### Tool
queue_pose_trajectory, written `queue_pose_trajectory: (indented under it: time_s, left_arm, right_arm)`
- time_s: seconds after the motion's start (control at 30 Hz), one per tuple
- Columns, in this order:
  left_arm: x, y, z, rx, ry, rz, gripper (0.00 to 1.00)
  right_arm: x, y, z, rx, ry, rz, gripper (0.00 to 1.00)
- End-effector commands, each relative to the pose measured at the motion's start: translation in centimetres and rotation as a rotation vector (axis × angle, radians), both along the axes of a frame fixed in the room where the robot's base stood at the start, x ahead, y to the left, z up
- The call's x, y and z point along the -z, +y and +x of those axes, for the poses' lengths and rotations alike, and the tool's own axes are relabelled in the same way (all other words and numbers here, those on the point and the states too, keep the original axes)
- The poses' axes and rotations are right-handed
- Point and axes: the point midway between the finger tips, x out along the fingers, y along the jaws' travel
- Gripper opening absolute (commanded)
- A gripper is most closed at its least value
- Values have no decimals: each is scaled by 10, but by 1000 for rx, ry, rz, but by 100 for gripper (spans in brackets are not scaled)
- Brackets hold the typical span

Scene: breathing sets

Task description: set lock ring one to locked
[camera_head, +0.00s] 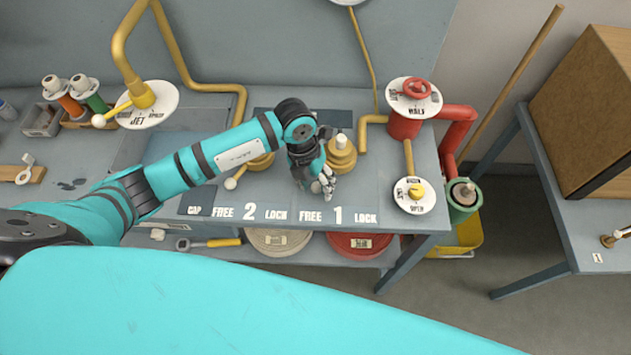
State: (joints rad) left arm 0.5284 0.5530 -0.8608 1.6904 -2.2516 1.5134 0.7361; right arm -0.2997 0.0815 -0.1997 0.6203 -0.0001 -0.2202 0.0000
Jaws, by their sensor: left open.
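Lock ring one (342,158) is a stepped brass fitting with a white top, standing on the grey bench behind the "FREE 1 LOCK" label (338,216). My left gripper (324,187) is open and points down just left and in front of it, above the label's FREE side. The gripper covers the left side of the ring, so I cannot tell where its handle stands or whether they touch. A second brass ring (262,162) stands to the left behind the "FREE 2 LOCK" label (250,212). Its white-balled lever (231,183) points front-left. My right gripper is not in view.
A red valve (410,95) and a round dial with a yellow lever (414,194) stand to the right. A jet valve (143,100) on yellow pipe stands at the left. Bottles (70,95) are behind. The bench's front strip is clear.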

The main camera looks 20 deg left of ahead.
Motion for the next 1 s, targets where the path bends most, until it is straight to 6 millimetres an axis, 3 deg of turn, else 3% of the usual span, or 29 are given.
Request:
queue_pose_trajectory:
  time_s: [0.13,0.5,1.0]
  left_arm:
    - [0,0,0,0,0,0,50]
    - [-1,0,0,0,0,0,1]
    - [0,4,1,-12,-1,1,0]
  right_arm:
    - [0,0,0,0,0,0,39]
    - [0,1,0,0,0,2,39]
    - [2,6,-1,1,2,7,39]
